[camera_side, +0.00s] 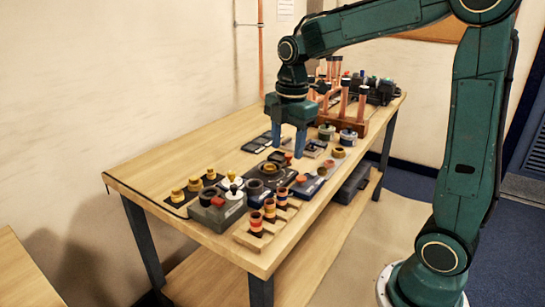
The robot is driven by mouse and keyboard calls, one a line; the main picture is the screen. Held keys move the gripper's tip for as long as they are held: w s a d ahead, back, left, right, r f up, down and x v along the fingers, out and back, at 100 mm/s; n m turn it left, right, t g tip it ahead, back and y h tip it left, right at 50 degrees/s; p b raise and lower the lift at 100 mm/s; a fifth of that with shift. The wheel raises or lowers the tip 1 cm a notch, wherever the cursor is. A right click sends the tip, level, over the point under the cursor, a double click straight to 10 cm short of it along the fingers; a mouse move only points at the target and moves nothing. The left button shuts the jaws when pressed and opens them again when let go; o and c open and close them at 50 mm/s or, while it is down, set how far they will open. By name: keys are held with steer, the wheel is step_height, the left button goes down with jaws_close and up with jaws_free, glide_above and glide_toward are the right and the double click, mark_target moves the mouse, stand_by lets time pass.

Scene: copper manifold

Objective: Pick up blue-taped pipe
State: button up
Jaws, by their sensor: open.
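My gripper (289,146) points down over the middle of the wooden table, its two blue fingers apart with nothing visible between them. It is left of and in front of a group of upright copper pipes (361,106) in a reddish-brown wooden rack (348,127) toward the back right of the table. Parts of the rack and some pipes are hidden behind my gripper and arm. The pipes are small in this view, and I cannot tell which of them carries blue tape.
Short banded copper pieces (256,224) stand on a wooden block (246,240) at the table's front edge. The table's (160,168) back left is bare. Dark fixtures stand behind the rack.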

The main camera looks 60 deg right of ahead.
mark_target(282, 190)
steer(key=w+d+f+n, duration=0.1)
steer(key=w+f+n, duration=0.1)
steer(key=shift+w+d+f+n+g, duration=0.1)
steer(key=shift+w+d+n+g, duration=0.2)
steer(key=shift+d+n+g, duration=0.1)
steer(key=shift+f, duration=0.1)
steer(key=shift+f, duration=4.2)
steer(key=shift+s+f, duration=0.15)
steer(key=shift+f, duration=2.45)
steer(key=c, duration=1.1)
